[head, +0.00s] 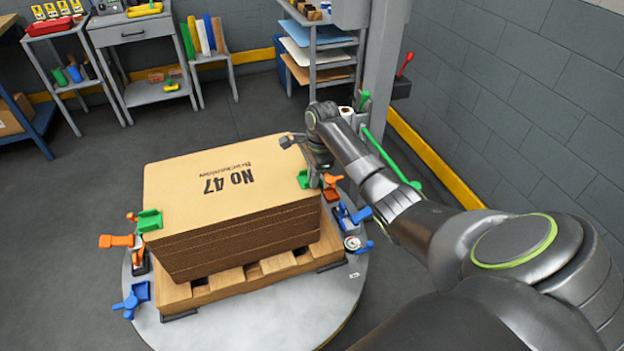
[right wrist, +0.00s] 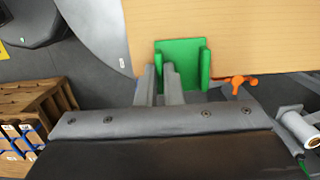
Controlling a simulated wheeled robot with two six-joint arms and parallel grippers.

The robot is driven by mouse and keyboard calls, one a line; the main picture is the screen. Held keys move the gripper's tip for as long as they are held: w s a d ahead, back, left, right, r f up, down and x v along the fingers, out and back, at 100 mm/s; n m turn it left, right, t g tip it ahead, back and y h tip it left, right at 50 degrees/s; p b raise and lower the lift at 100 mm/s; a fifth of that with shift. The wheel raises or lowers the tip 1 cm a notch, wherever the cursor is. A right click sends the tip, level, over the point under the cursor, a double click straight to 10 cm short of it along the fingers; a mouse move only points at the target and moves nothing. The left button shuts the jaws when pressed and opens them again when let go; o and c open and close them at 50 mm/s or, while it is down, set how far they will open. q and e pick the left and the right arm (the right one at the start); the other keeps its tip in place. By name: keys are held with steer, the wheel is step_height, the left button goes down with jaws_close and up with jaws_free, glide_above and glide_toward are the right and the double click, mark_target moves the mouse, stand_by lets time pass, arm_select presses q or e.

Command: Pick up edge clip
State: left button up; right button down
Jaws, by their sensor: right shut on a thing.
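A green edge clip (head: 304,180) sits at the right edge of the cardboard stack (head: 225,185). My right gripper (head: 317,178) is at this clip, with its fingers reaching down beside the stack's edge. In the right wrist view, the two fingers (right wrist: 162,80) are close together and shut on the green clip (right wrist: 188,58), which lies against the tan board. The exact grip point is partly hidden by the fingers. A second green edge clip (head: 149,221) sits on the stack's left front corner. My left gripper is not in view.
The stack rests on a wooden pallet (head: 258,272) on a round grey table (head: 225,332). Orange (head: 117,241) and blue (head: 133,297) clamps stand around it. A post (head: 378,70) rises behind my right arm. Shelves and a cabinet (head: 138,35) stand at the back.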

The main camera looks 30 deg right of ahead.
steer(key=shift+r, duration=0.1)
step_height(320, 180, up, 10)
stand_by(0.4)
stand_by(0.5)
